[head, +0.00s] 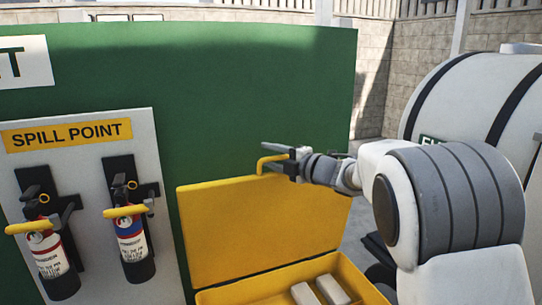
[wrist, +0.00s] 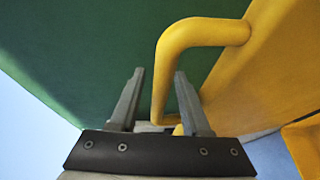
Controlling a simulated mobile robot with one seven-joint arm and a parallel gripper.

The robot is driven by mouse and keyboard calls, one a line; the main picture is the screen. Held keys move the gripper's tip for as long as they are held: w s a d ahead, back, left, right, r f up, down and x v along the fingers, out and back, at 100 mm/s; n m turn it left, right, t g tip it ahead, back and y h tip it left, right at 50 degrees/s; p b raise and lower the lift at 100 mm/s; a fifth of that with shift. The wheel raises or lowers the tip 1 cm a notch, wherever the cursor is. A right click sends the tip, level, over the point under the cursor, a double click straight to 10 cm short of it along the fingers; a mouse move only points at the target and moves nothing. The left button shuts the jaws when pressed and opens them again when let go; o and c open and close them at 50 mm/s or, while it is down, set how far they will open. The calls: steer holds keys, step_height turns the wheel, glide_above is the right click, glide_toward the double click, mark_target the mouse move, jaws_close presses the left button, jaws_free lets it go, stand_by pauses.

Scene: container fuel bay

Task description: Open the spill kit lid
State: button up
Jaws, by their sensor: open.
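The yellow spill kit lid (head: 255,225) stands raised, nearly upright, in front of the green panel in the head view. The kit's yellow box (head: 368,285) lies open below it. A yellow bar handle (head: 261,165) sits at the lid's upper edge; the handle also shows large in the wrist view (wrist: 205,32). My gripper (head: 270,158) is at this handle, with its fingers apart. In the wrist view, the handle's long bar appears between the two open fingers (wrist: 160,74); I cannot tell whether either touches it.
Two pale blocks (head: 304,294) lie in the box. Two extinguishers (head: 133,240) hang on the SPILL POINT board (head: 85,160) at left. The green panel (head: 230,90) stands behind the lid. A white tank (head: 455,95) is at right.

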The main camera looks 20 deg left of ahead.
jaws_close()
stand_by(1.4)
